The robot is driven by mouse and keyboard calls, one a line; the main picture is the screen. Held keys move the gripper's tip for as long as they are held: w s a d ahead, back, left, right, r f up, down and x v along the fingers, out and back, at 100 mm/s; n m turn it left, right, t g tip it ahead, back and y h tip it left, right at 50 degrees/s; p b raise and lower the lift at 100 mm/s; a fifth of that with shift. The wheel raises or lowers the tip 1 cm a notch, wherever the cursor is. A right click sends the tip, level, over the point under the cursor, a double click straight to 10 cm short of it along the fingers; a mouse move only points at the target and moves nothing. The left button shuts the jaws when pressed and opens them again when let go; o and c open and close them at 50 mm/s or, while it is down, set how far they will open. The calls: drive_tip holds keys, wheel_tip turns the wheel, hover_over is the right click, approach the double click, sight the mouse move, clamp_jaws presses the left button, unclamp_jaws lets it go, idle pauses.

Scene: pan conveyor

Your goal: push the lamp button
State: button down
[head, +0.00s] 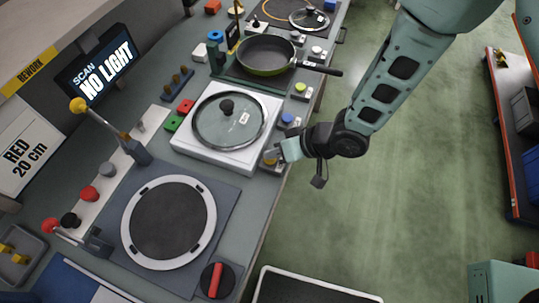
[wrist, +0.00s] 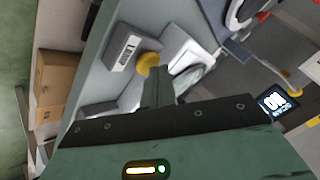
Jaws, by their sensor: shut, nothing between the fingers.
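I cannot tell whether the fingertips touch the button.
A blue button (head: 287,118) and a yellow-green button (head: 300,87) line the same counter edge. A glass lid (head: 229,121) lies on the white unit. A screen (head: 101,63) reads "SCAN NO LIGHT".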

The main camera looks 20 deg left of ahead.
sight(275, 160)
drive_tip(key=shift+r+p, duration=0.4)
drive_tip(key=shift+r, duration=0.15)
wheel_tip(275, 160, up, 6)
drive_tip(key=p, duration=0.4)
drive_tip(key=shift+p, duration=0.3)
drive_tip(key=w+d+r+t+h+b, duration=0.25)
drive_tip(key=d+r+h, duration=0.25)
drive_tip(key=d+r, duration=0.5)
drive_tip(key=s+d+r+g+h+b, duration=0.1)
drive_tip(key=s+d+r, duration=0.3)
drive_tip(key=s+d, duration=0.2)
drive_tip(key=s+d+r+m+g+h+b, duration=0.1)
drive_tip(key=s+d+r+h+b, duration=0.1)
drive_tip(key=s+d+r, duration=0.2)
drive_tip(key=s+d, duration=0.3)
drive_tip(key=shift+s+d+r+h, duration=0.2)
drive_tip(key=shift+s+h, duration=0.1)
drive_tip(key=shift+s, duration=0.1)
